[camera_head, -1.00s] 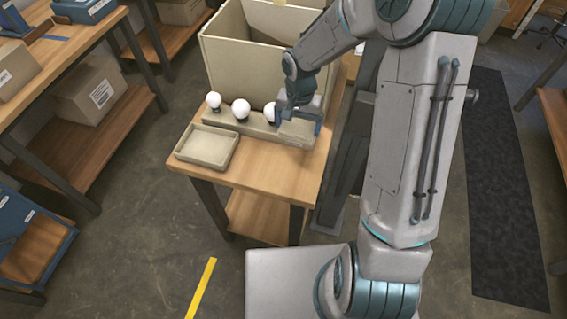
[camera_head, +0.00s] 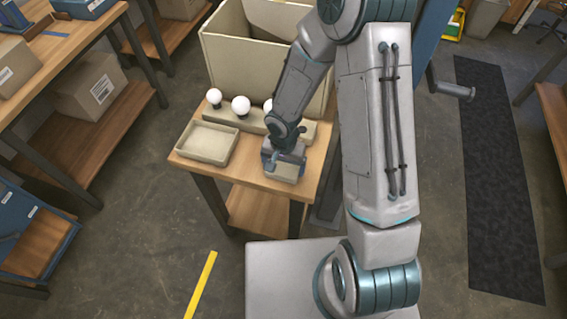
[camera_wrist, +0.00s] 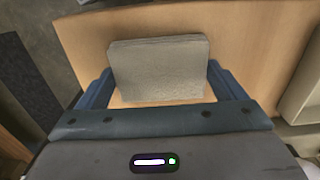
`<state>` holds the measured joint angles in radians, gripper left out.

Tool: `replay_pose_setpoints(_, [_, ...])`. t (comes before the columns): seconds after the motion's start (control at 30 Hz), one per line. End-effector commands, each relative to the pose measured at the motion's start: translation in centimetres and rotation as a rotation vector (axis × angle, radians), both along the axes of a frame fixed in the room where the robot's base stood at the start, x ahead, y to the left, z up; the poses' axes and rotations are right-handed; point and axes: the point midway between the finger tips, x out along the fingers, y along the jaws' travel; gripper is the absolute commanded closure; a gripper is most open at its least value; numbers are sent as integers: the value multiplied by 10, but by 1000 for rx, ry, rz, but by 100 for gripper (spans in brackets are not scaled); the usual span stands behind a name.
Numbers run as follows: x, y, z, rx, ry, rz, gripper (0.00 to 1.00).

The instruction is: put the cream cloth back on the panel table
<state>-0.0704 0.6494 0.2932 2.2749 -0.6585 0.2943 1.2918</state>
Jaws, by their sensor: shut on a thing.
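The cream cloth (camera_wrist: 158,68) is a small folded block between the two blue fingers of my gripper (camera_wrist: 160,88) in the wrist view. My gripper (camera_head: 285,163) is shut on it. In the head view a pale part of the cloth (camera_head: 287,173) shows just under the fingers, over the front right part of the wooden table (camera_head: 245,168). I cannot tell whether the cloth touches the tabletop.
On the table are a shallow cream tray (camera_head: 207,143) at the left, a holder (camera_head: 250,125) with white bulbs behind it, and a large open cream box (camera_head: 245,60) at the back. My arm hides part of the holder. Bare wood lies around the gripper.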

Motion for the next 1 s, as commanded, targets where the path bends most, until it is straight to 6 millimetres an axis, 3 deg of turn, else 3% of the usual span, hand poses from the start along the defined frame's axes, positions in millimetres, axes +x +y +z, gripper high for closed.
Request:
replay_pose_setpoints(0.27, [0,0,-2,1,-1,0,28])
replay_pose_setpoints(0.3, [0,0,-1,1,0,0,0])
replay_pose_setpoints(0.67, [1,0,5,1,-3,-1,0])
replay_pose_setpoints(1.0, [1,0,59,1,-6,-3,0])
